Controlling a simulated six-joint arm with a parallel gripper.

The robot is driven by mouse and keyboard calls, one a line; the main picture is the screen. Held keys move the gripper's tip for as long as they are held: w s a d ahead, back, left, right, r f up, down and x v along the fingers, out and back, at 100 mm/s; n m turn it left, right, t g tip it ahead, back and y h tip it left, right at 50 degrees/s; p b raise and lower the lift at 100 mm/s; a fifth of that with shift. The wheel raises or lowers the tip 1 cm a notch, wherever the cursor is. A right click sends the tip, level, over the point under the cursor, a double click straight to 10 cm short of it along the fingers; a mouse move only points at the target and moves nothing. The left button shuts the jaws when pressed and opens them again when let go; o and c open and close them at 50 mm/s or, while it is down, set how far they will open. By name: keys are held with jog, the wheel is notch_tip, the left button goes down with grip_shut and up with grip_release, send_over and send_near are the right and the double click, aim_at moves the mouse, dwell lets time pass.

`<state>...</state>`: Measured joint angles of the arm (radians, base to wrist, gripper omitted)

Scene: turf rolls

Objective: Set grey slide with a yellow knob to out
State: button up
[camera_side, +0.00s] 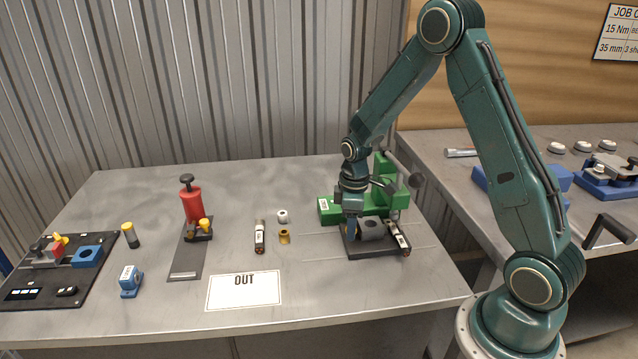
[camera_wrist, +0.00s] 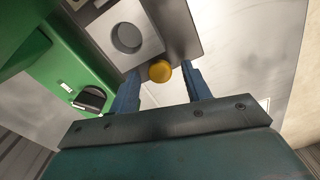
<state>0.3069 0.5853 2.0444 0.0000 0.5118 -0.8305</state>
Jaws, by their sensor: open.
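The grey slide (camera_wrist: 112,20) is a light block with a round dark hole, seen at the top of the wrist view. Its yellow knob (camera_wrist: 160,71) is at its near edge. In the side view the grey block (camera_side: 371,229) sits on a dark base plate (camera_side: 376,250) in front of a green fixture (camera_side: 326,211); the knob is hidden there. My gripper (camera_wrist: 162,76) is open, with its blue fingers either side of the knob. I cannot tell whether they touch it. In the side view my gripper (camera_side: 352,232) is low at the block's left side.
A white card reading OUT (camera_side: 244,291) lies at the front. A small dark-ended cylinder (camera_side: 401,238) lies at the plate's right. A red press (camera_side: 191,205) and a black board (camera_side: 85,290) stand further left. Bare table lies between the card and the base plate.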

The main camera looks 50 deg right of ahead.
jog(key=shift+f, duration=0.2)
grip_shut()
jog(key=w+a, duration=0.8)
jog(key=shift+w+a, duration=0.15)
jog(key=shift+c, duration=1.3)
grip_release()
jog(key=shift+o, duration=1.3)
jog(key=shift+r, duration=0.2)
